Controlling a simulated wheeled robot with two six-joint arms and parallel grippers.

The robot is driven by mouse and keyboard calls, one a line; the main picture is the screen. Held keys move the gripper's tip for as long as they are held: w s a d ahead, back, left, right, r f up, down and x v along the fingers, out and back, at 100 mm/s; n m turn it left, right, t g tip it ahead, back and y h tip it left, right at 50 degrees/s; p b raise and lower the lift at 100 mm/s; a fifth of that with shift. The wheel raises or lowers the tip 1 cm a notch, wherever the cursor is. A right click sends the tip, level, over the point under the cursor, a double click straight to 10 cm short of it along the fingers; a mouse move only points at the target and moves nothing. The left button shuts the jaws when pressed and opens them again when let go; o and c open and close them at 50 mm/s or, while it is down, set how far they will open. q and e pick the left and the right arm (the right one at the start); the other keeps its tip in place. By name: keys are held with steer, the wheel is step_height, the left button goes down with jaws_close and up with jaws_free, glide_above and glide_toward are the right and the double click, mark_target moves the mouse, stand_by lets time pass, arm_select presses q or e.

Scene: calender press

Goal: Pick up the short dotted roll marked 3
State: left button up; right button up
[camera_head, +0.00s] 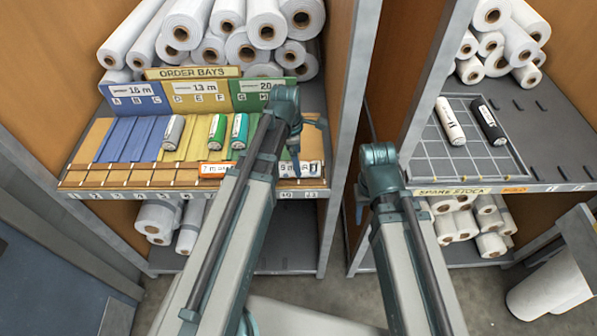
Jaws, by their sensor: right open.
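No dots or number 3 can be read on any small roll. A grey roll (173,132) and two green-wrapped rolls (217,131) (239,131) lie in the order bays. A cream roll with dark marks (449,121) and a black roll with a white label (487,122) lie on the spare stock grid at the right. My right gripper (361,208) is open and empty, low in front of the post between the shelves, apart from the rolls. My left gripper (298,166) points down at the right end of the order bays; its jaws are too small to read.
Large white rolls (246,46) are stacked behind the order bays, and more (500,40) behind the grid (430,150). An upright partition (340,130) separates the shelves. The grid's front is clear.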

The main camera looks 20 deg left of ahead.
arm_select(q)
step_height(320, 180, down, 4)
steer(key=b, duration=0.3)
steer(key=shift+c, duration=0.2)
steer(key=c, duration=1.5)
steer(key=shift+o, duration=0.2)
steer(key=shift+r, duration=0.15)
